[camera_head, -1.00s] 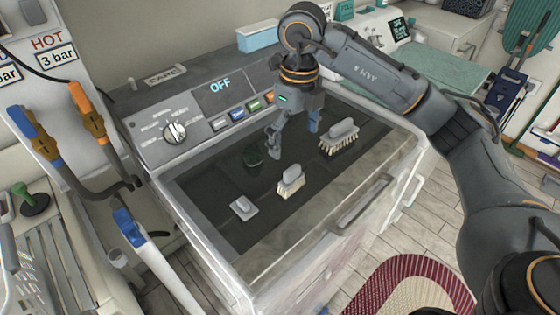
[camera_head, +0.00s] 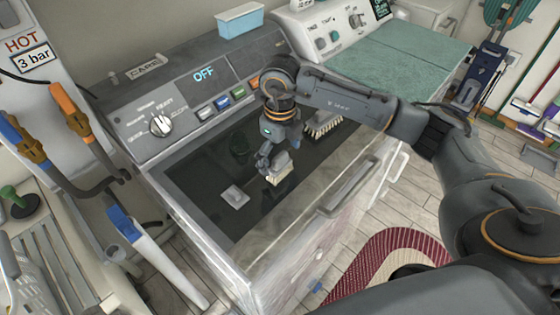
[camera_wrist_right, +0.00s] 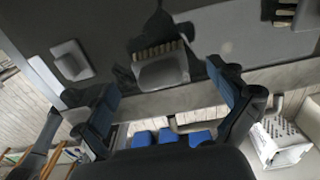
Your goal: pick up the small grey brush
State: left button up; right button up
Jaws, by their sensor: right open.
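The small grey brush (camera_head: 281,165), with pale bristles, lies on the dark top of the grey machine. My right gripper (camera_head: 267,160) is open, pointing down right at the brush and partly covering it in the head view. In the right wrist view the brush (camera_wrist_right: 163,72) appears ahead, between the lines of the two open fingers (camera_wrist_right: 170,92), with bristles facing away from the gripper. No finger visibly touches it. My left gripper is not in view.
A larger brush (camera_head: 322,124) lies behind, partly hidden by my right arm. The raised control panel (camera_head: 180,115) borders the dark top.

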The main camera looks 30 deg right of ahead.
notch_tip(320, 180, down, 2)
jog(key=shift+f, duration=0.25)
jog(key=c, duration=1.3)
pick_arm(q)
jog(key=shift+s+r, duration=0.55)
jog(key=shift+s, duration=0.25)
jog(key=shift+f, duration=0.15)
